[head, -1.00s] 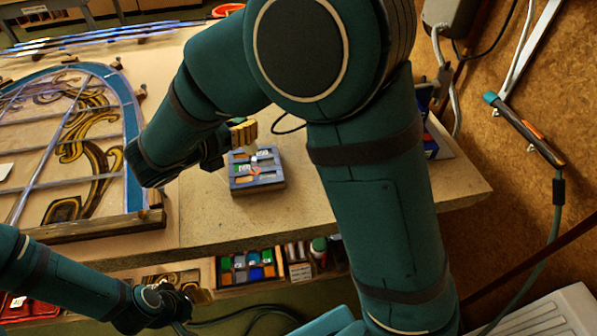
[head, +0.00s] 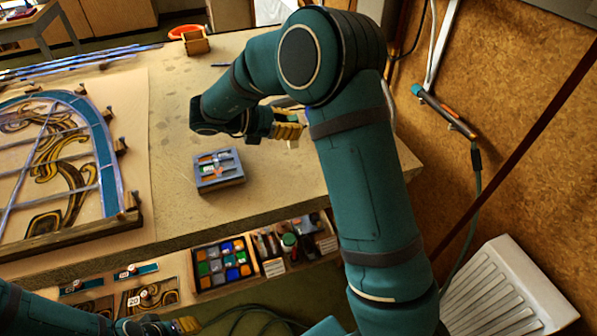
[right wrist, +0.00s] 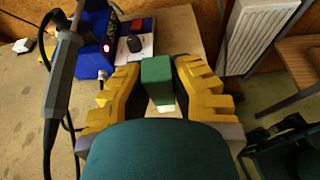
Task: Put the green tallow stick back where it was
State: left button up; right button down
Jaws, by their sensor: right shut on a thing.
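In the head view my right gripper (head: 290,130) is shut above the bench, to the right of and beyond a small blue-grey compartment tray (head: 232,182). I cannot make out the stick clearly in that view. The tray lies on the bench and holds small pieces. My left gripper (head: 188,325) is low at the bottom edge, and its finger state is unclear.
The leaded panel (head: 107,185) lies on the left of the bench (head: 290,190). A box of coloured glass (head: 223,262) sits below the bench edge. In the wrist view a blue soldering station (right wrist: 95,30) and a soldering iron (right wrist: 62,75) are at the left.

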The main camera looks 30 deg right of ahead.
aim_at(292, 143)
notch_tip(292, 143, down, 6)
jog(key=shift+w+r+b, duration=0.1)
jog(key=shift+r+b, duration=0.1)
jog(key=shift+b, duration=0.15)
jog(key=shift+f, duration=2)
jog(key=shift+b, duration=0.3)
jog(key=shift+f, duration=0.1)
jog(key=c, duration=1.3)
grip_release()
jog(key=shift+f, duration=0.1)
jog(key=o, duration=0.3)
jog(key=shift+r, duration=0.2)
